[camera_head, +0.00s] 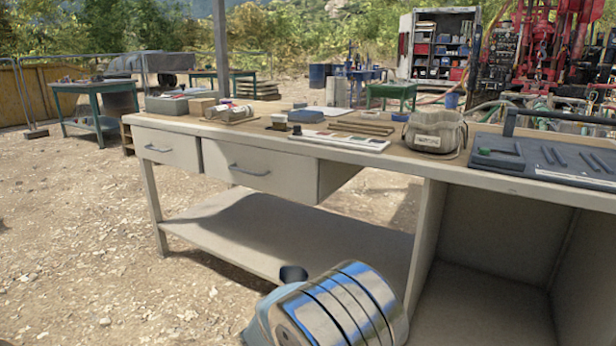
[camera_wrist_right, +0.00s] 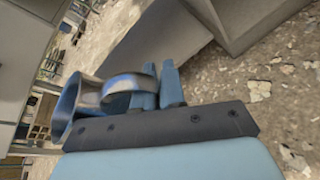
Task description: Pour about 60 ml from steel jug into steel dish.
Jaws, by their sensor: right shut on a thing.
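The steel jug (camera_wrist_right: 72,106) shows in the right wrist view as a shiny metal body with a flared rim at its left end and a curved metal band. My right gripper (camera_wrist_right: 158,88) is shut on the jug, its blue fingers at the band's right side. I cannot tell how full the jug is; its inside is mostly hidden. In the head view I see no clear part of the jug or of the right fingertips. I cannot make out the steel dish in either view. My left gripper is not in view.
A long bench (camera_head: 400,160) stands ahead with drawers and a low shelf (camera_head: 300,245). On its top are a canvas bag (camera_head: 435,131), a dark blue tray (camera_head: 545,158), a white board (camera_head: 338,140) and small boxes. A shiny banded cylinder, apparently my arm, fills the bottom middle.

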